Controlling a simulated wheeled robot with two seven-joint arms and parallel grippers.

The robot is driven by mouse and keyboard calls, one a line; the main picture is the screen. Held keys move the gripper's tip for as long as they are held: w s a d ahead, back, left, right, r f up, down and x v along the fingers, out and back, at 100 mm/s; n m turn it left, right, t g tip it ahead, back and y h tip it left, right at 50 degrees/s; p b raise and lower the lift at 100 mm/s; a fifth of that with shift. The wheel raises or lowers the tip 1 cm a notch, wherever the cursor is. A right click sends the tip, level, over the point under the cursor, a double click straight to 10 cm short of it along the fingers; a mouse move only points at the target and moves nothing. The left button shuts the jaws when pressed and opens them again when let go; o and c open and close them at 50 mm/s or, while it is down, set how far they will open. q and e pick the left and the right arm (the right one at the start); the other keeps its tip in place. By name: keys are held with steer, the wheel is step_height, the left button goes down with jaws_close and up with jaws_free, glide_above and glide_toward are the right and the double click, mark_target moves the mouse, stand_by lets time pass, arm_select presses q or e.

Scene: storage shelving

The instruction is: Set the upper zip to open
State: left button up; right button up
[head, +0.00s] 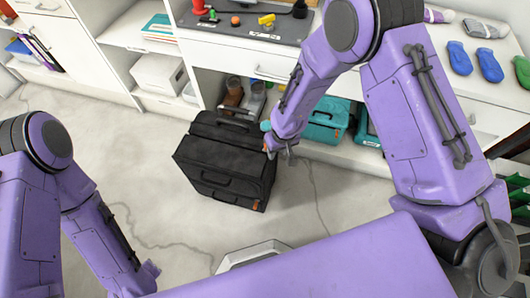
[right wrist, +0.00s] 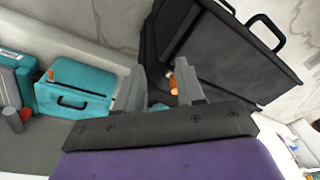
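A black bag (head: 225,165) with handles stands on the floor in front of the shelving. Its near top part is boxy, and an orange tab (head: 256,205) shows low on its right end. My right gripper (head: 280,150) is at the bag's upper right end. In the right wrist view its two grey fingers (right wrist: 162,88) are apart, beside the dark bag (right wrist: 235,50). Orange tabs (right wrist: 173,84) show by the right finger, and I see nothing clearly clamped. Whether the fingers touch a zip pull cannot be told. My left arm shows at lower left, but its gripper is out of view.
Teal cases (head: 325,122) sit on the low shelf right of the bag. A drawer front (head: 270,72) and a worktop are above. A white box (head: 160,75) is on the left shelf. The floor left of the bag is clear.

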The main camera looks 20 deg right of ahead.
mark_target(265, 150)
steer(key=w+r+n, duration=0.1)
steer(key=w, duration=0.1)
steer(key=w+a+r+n+b, duration=0.1)
steer(key=w+r, duration=0.1)
steer(key=w+a+r+n+g+b, duration=0.1)
steer(key=w, duration=0.1)
steer(key=shift+a+r+h, duration=0.15)
steer(key=shift+r+h, duration=0.15)
steer(key=shift+r, duration=0.05)
step_height(265, 150, down, 10)
steer(key=shift+r+b, duration=0.1)
steer(key=shift+b, duration=0.95)
arm_select(q)
step_height(265, 150, down, 6)
steer(key=shift+w+r, duration=0.1)
steer(key=shift+w, duration=0.05)
arm_select(e)
jaws_close()
